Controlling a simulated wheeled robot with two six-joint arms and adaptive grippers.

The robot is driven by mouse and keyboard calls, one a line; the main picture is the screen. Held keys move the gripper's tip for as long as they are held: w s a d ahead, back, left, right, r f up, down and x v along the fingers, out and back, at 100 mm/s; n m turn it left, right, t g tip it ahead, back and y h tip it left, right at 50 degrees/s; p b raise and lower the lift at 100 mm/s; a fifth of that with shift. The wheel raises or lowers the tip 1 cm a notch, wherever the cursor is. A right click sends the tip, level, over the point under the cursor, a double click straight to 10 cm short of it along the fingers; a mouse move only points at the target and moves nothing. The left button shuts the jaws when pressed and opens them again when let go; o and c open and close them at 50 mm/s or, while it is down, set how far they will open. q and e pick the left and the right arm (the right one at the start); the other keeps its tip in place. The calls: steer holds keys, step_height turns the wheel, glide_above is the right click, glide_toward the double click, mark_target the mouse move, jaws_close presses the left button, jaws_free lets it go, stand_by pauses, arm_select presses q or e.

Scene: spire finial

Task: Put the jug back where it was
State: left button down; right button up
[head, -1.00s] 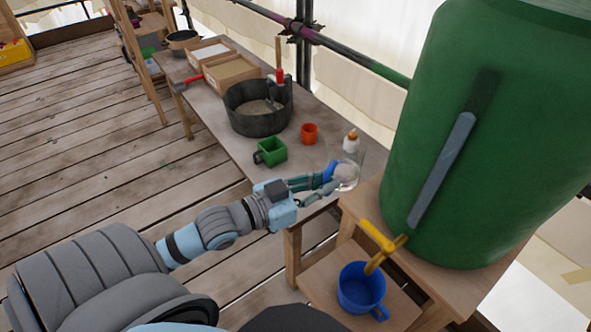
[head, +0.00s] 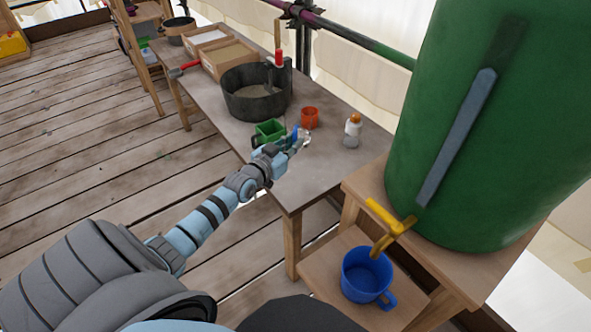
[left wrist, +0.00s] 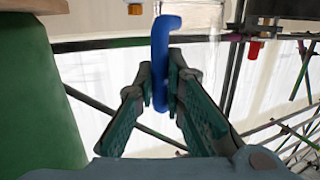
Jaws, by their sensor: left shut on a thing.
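A clear jug (head: 305,136) with a blue handle (left wrist: 160,75) is at my left gripper (head: 291,146), over the near part of the long table. My left gripper is shut on the blue handle, whose lower end hangs between the fingers in the left wrist view. The clear jug body (left wrist: 197,14) shows only partly at the top of that view. In the head view the jug is small and partly hidden by the gripper, and I cannot tell whether its base touches the table. My right gripper is not in view.
A green box-like cup (head: 268,132), an orange cup (head: 309,117) and a white bottle with an orange cap (head: 353,126) stand close by. A black tub (head: 250,105) is behind. A green barrel (head: 455,170) with a yellow tap stands right, with a blue mug (head: 365,278) below it.

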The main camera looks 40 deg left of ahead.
arm_select(q)
step_height(320, 180, down, 13)
steer(key=b, duration=0.9)
steer(key=shift+r, duration=0.4)
steer(key=shift+f, duration=0.15)
steer(key=c, duration=1.7)
jaws_free()
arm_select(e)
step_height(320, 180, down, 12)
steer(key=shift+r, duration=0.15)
